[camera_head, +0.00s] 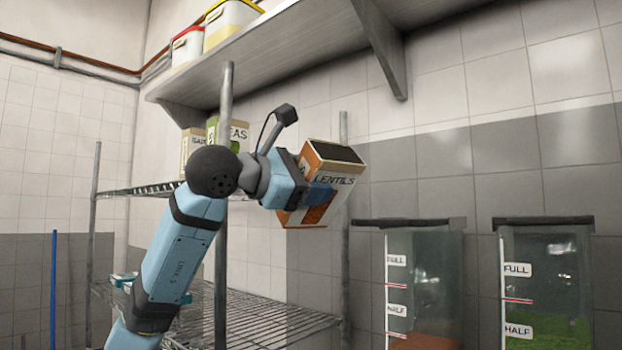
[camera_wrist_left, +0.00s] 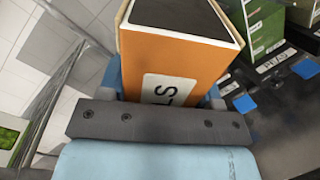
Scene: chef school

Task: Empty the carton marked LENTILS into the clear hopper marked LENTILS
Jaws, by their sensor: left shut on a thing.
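The carton marked LENTILS (camera_head: 325,168) is orange and white with a dark top, tilted in the air in front of the tiled wall. My left gripper (camera_head: 309,193) is shut on it; its orange side also shows in the left wrist view (camera_wrist_left: 178,62). Two clear hoppers stand at the lower right, below and apart from the carton. The nearer one (camera_head: 432,265) has a low reddish-brown fill, and the far right one (camera_head: 560,265) has green contents. FULL and HALF labels show, but no LENTILS mark is readable on either. My right gripper is out of view.
A wire rack (camera_head: 262,325) with metal posts stands behind my left arm, with other cartons (camera_head: 228,134) on its upper shelf. A wall shelf (camera_head: 275,55) with lidded tubs hangs above. Open space lies between the carton and the hoppers.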

